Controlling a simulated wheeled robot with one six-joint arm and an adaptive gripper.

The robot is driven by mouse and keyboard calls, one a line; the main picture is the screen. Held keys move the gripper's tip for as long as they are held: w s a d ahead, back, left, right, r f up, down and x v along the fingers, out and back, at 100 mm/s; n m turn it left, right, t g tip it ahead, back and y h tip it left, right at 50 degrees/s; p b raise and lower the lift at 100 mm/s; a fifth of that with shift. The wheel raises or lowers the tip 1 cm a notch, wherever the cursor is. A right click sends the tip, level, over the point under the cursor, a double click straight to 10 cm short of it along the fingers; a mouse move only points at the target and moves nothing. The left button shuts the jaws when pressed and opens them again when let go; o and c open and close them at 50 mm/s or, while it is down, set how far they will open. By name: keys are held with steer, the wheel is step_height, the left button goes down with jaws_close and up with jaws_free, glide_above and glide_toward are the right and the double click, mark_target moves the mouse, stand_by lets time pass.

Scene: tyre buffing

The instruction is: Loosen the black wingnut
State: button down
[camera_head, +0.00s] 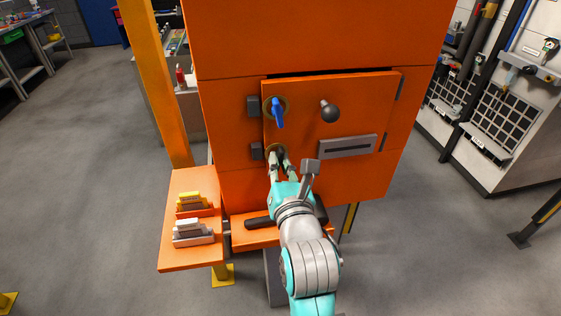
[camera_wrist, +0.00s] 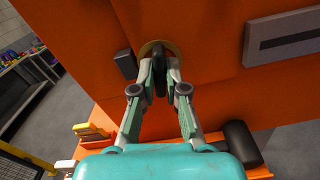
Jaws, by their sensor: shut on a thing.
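The black wingnut (camera_wrist: 160,77) sits on a round brass-coloured plate (camera_wrist: 150,46) at the lower left of the orange panel door. My gripper (camera_wrist: 160,82) reaches up to it, with one finger on each side, shut on the wingnut. In the head view my gripper (camera_head: 279,158) largely covers the wingnut, against the plate's edge (camera_head: 268,150). A blue wingnut (camera_head: 278,112) stands above it on a similar plate, pointing roughly downward.
A ball-ended knob (camera_head: 330,111) and a grey slotted handle plate (camera_head: 347,146) sit right of the wingnuts. A side shelf (camera_head: 171,230) holds two small trays of blocks. Black cylinders lie below my gripper.

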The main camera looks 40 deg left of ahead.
steer(key=c, duration=1.2)
jaws_free()
steer(key=shift+d, duration=0.15)
steer(key=shift+v, duration=1.15)
steer(key=shift+m, duration=1.2)
